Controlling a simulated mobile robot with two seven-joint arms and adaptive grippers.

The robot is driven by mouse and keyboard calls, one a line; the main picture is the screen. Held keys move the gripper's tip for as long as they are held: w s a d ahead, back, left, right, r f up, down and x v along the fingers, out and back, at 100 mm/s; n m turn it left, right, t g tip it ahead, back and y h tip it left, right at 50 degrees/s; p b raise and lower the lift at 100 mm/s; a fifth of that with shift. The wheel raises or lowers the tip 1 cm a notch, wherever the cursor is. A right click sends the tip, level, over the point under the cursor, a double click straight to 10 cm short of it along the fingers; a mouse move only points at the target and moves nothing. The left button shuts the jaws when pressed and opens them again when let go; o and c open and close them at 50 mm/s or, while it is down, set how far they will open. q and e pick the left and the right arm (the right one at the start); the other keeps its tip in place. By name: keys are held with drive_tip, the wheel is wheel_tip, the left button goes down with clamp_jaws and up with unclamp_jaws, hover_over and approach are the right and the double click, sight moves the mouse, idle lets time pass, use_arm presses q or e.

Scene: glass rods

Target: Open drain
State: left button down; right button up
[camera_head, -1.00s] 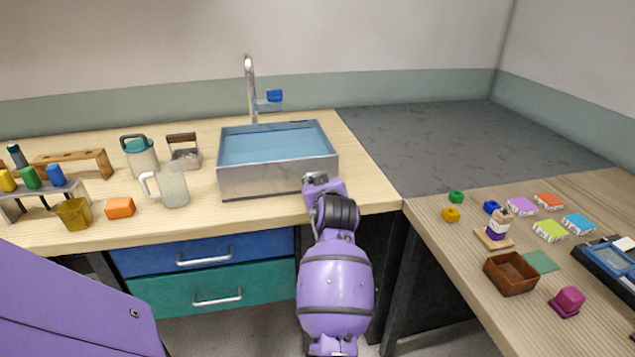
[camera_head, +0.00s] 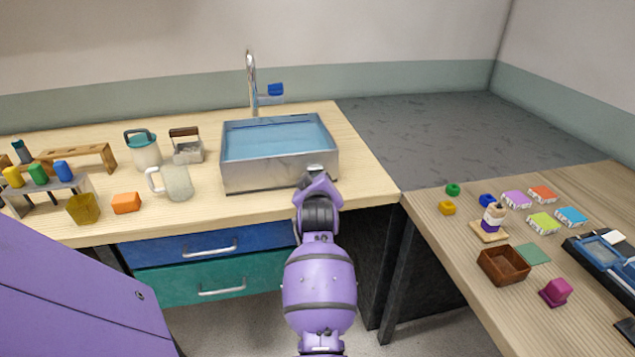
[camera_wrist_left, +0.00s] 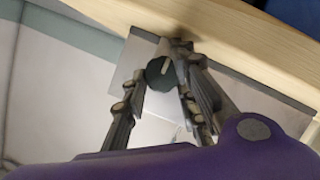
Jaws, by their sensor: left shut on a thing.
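The grey metal sink (camera_head: 265,176) stands on the wooden counter, with a blue-looking inside. A dark round knob (camera_wrist_left: 158,76) with a pale bar across it sits at the sink's front wall (camera_wrist_left: 140,58) in the left wrist view. My left gripper (camera_head: 316,172) is at the right part of that front wall. In the left wrist view its fingers (camera_wrist_left: 155,82) are on either side of the knob and shut on it. My own gripper and wrist hide the knob in the head view. My right gripper is not in view.
A faucet (camera_head: 252,85) with a blue handle (camera_head: 275,89) rises behind the sink. A pale mug (camera_head: 178,182), a teal-lidded jug (camera_head: 145,150) and an orange block (camera_head: 127,203) stand left of it. Drawers (camera_head: 205,249) are below. A side table (camera_head: 430,220) at right holds small items.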

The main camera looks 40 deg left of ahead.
use_arm(q)
drive_tip(key=shift+w+d+r, duration=0.3)
drive_tip(key=shift+d+r, duration=0.05)
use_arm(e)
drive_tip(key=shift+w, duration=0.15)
use_arm(q)
drive_tip(key=c, duration=1.6)
unclamp_jaws()
drive_tip(key=shift+o, duration=0.2)
drive_tip(key=shift+f, duration=0.1)
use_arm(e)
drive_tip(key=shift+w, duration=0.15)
use_arm(q)
drive_tip(key=shift+s+a+f, duration=0.1)
